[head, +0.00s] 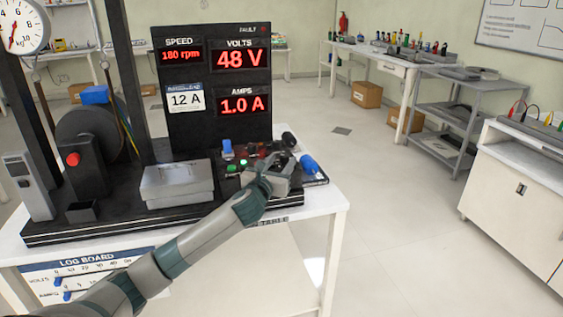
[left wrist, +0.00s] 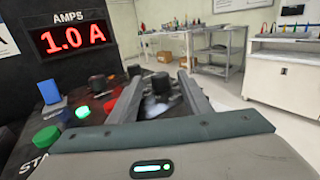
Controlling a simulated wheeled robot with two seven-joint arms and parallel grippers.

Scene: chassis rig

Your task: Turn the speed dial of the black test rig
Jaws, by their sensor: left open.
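The black test rig (head: 218,128) stands on a white table, its red displays reading speed 180 rpm, 48 V and 1.0 A. My left gripper (head: 283,168) is over the right end of its control base. In the left wrist view the open gripper (left wrist: 159,80) has a black knob (left wrist: 160,84) showing between its fingers, with no clear contact. I cannot read a label marking it as the speed dial. A black knob (head: 288,139) shows just beyond the gripper in the head view. My right gripper is not in view.
Beside the gripper are a blue switch (left wrist: 50,91), a lit green button (left wrist: 82,112) and a larger green button (left wrist: 46,137). A blue handle (head: 309,165) lies at the rig's right edge. A grey box (head: 177,184) sits left. Floor to the right is clear.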

